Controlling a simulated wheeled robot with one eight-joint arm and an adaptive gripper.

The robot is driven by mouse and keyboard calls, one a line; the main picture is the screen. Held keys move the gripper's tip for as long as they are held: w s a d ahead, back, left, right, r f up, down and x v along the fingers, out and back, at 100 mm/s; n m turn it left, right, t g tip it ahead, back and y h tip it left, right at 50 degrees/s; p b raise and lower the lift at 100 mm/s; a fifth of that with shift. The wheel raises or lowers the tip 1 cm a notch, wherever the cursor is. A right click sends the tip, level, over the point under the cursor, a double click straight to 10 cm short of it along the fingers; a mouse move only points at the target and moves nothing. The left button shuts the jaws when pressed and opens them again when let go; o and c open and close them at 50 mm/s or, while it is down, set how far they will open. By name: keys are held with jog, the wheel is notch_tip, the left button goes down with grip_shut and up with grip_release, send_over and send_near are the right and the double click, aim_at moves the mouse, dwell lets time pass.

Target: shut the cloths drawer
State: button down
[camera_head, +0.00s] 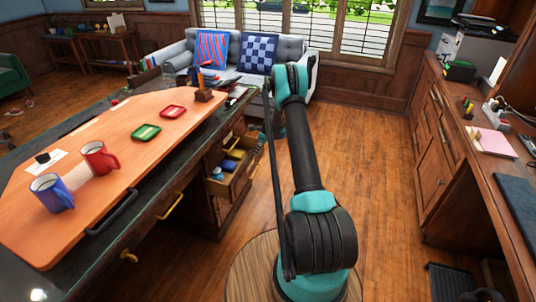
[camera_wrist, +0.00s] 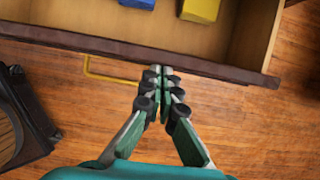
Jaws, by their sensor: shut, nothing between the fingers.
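The drawer (camera_head: 244,178) stands pulled out from the desk in the head view, with folded yellow and blue cloths inside. In the wrist view its dark front edge (camera_wrist: 120,50) runs across the top, with a blue cloth (camera_wrist: 138,3) and a yellow cloth (camera_wrist: 201,9) behind it. A yellow bar handle (camera_wrist: 88,72) sticks out from its front, left of my gripper (camera_wrist: 162,74). My gripper is shut and empty, its tips just outside the drawer front and right of the handle. I cannot tell whether they touch the front. In the head view my arm hides the fingers.
The desk (camera_head: 85,262) carries a blue mug (camera_head: 50,193), a red mug (camera_head: 98,158), and green and red trays. A grey sofa (camera_head: 264,80) stands behind. A wooden counter (camera_head: 470,140) lines the right side. Bare wood floor (camera_head: 375,150) lies between the desk and the counter.

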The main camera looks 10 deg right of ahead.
aim_at(248, 159)
jog(key=shift+w+a, duration=0.45)
jog(key=shift+a, duration=0.2)
jog(key=shift+w+a, duration=0.45)
jog(key=shift+a, duration=0.2)
jog(key=s+d+r, duration=0.4)
jog(key=d+r, duration=0.2)
jog(key=r, duration=0.3)
jog(key=s+f+t+y, duration=0.2)
jog(key=s+t+y, duration=0.15)
jog(key=s, duration=0.55)
jog(key=shift+g, duration=0.45)
jog(key=x, duration=0.9)
jog(key=shift+w+a, duration=0.25)
jog(key=shift+a, duration=0.2)
jog(key=shift+w+a, duration=0.65)
jog(key=shift+a, duration=0.35)
jog(key=shift+w+a, duration=0.5)
jog(key=shift+a, duration=0.15)
